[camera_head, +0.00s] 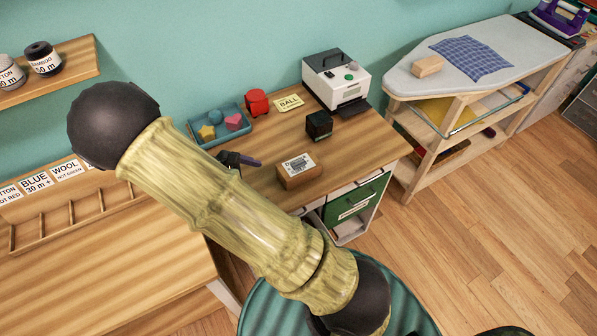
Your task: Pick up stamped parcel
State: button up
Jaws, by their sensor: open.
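The stamped parcel (298,178) is a small brown box with a white printed label on top.
A blue tray (243,135) with colourful shapes, a red object (257,102), a yellow note (289,103), a dark cube (319,124) and a white printer (336,80) stand behind the parcel. An ironing board (480,75) is at right. Desk right of the parcel is clear.

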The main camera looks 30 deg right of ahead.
aim_at(289, 169)
jog(key=w+n+h, duration=0.1)
jog(key=w+a+n+t+h, duration=0.1)
jog(key=w+a+f+n+t+h, duration=0.1)
jog(key=n, duration=0.1)
jog(key=shift+w+a+h, duration=0.2)
jog(key=shift+a+h, duration=0.05)
jog(key=shift+h, duration=0.15)
jog(key=shift+d, duration=0.1)
jog(key=p+x, duration=0.1)
jog(key=x, duration=1.1)
jog(key=shift+f, duration=0.1)
jog(key=shift+d, duration=0.1)
jog(key=p+x, duration=0.1)
jog(key=x, duration=0.4)
jog(key=shift+s+d, duration=0.1)
jog(key=shift+s, duration=0.1)
jog(key=shift+c, duration=0.4)
